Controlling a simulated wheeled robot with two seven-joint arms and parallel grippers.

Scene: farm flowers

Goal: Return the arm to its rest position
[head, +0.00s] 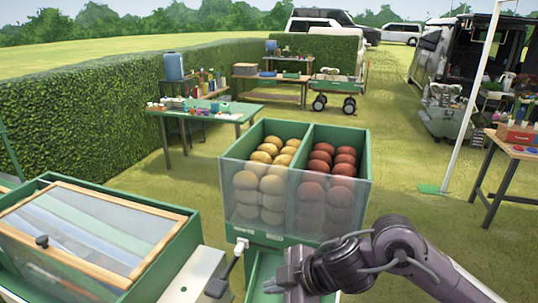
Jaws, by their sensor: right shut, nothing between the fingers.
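My right arm comes in from the bottom right of the head view. My right gripper (279,283) is shut and empty, pointing left over a green tray (256,266) below the front of a two-part bin. The bin (366,182) has a clear front panel and green rims. Its left compartment holds yellow round produce (268,153); its right compartment holds red-brown round produce (331,160). The gripper is apart from the produce. The lower part of the tray is hidden by my arm. My left gripper is not in view.
A wood-framed glass lid (85,232) on a green box fills the lower left. A grey-white surface (196,276) with a black-handled item (217,287) lies left of the gripper. A white pole (470,110) and a wooden table (515,150) stand right.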

